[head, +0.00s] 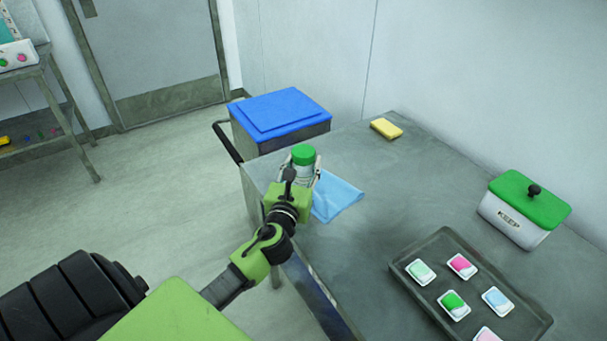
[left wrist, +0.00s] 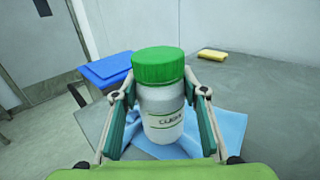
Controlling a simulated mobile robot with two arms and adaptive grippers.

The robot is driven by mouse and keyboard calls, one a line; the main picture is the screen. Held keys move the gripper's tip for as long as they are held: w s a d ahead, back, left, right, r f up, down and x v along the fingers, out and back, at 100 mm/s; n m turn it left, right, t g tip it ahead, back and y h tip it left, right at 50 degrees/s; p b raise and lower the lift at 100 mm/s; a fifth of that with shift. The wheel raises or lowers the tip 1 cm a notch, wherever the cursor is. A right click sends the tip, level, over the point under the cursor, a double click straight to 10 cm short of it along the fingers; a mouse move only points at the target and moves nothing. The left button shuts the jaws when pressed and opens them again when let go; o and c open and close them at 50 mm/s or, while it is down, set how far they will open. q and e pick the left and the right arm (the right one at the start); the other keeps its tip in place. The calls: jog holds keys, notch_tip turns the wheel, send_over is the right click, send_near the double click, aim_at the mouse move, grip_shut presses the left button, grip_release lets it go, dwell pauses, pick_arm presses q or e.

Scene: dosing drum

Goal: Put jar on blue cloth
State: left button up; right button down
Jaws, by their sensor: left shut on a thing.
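The jar (left wrist: 162,105) is white with a green lid and a printed label. It stands upright between the fingers of my left gripper (left wrist: 162,120), which is shut on it. In the head view the jar's green lid (head: 303,154) shows above my left gripper (head: 301,178), and most of its body is hidden. The light blue cloth (head: 336,198) lies on the grey table just right of the gripper. In the left wrist view the cloth (left wrist: 229,126) spreads behind and around the jar's lower part. I cannot tell whether the jar's base touches it. My right gripper is out of view.
On the table (head: 400,190) are a yellow sponge (head: 386,128), a white box with green lid (head: 517,211) marked KEEP, and a dark tray (head: 424,292) with several small packets. A blue-lidded cart (head: 281,113) stands beyond the table's left end. The table's middle is clear.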

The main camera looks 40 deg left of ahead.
aim_at(301, 183)
pick_arm(q)
notch_tip(301, 183, down, 3)
jog(key=shift+d+r, duration=0.1)
jog(key=shift+r, duration=0.05)
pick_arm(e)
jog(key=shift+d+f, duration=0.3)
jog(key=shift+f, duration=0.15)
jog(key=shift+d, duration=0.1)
pick_arm(q)
jog(key=shift+b, duration=0.3)
jog(key=shift+s+d+f+b, duration=0.1)
jog(key=shift+f+b, duration=0.1)
jog(key=shift+f, duration=0.2)
jog(key=shift+s+f+b, duration=0.1)
jog(key=shift+f+b, duration=0.05)
jog(key=shift+f, duration=0.2)
jog(key=shift+c, duration=1)
jog(key=o, duration=1.1)
jog(key=shift+f, duration=0.15)
jog(key=shift+o, duration=1.1)
jog(key=shift+w, duration=0.2)
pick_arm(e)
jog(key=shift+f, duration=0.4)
